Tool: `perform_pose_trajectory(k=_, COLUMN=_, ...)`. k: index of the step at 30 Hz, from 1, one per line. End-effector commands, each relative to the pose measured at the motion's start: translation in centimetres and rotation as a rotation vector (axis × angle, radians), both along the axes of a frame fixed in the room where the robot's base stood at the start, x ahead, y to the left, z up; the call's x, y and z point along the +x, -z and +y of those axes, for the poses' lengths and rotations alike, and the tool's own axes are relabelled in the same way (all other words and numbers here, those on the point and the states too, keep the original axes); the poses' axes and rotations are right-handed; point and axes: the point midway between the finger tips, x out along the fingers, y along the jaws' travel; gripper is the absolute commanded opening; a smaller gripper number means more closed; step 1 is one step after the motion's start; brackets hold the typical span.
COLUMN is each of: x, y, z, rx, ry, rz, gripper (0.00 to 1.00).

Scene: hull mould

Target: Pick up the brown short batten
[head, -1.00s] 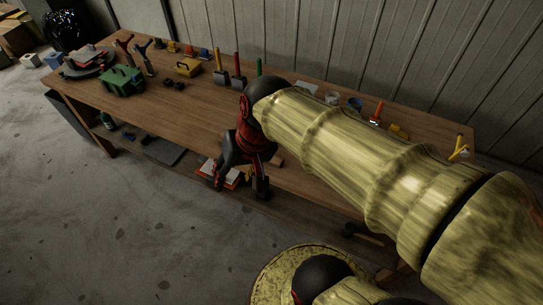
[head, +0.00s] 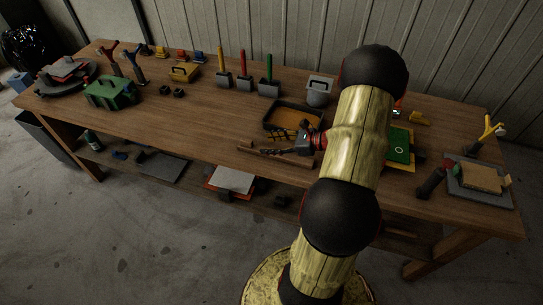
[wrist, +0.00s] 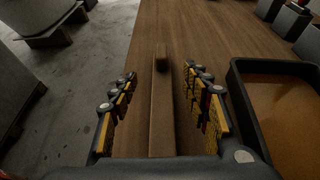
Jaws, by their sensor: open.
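The brown short batten (head: 246,151) lies on the wooden workbench near its front edge, partly covered by my gripper in the head view. In the wrist view the batten (wrist: 162,112) runs lengthwise between my fingers, with a small raised block-like part at its far end. My gripper (head: 275,150) is low over the batten, near the bench top. In the wrist view my gripper (wrist: 162,82) is open, with one finger on each side of the batten and visible gaps. Whether the fingers reach below the batten's top is hard to tell.
A black tray with an orange-brown inside (head: 293,116) sits close behind the batten; its rim (wrist: 236,90) is right of my fingers. A green board (head: 398,148) and grey plate (head: 480,195) lie to the right.

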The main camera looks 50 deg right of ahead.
Motion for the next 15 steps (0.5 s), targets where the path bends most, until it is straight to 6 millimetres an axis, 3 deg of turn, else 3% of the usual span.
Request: perform_pose_trajectory(k=15, x=3.5, y=2.6, z=1.1, rx=0.013, ry=0.019, rz=-0.003, gripper=0.47)
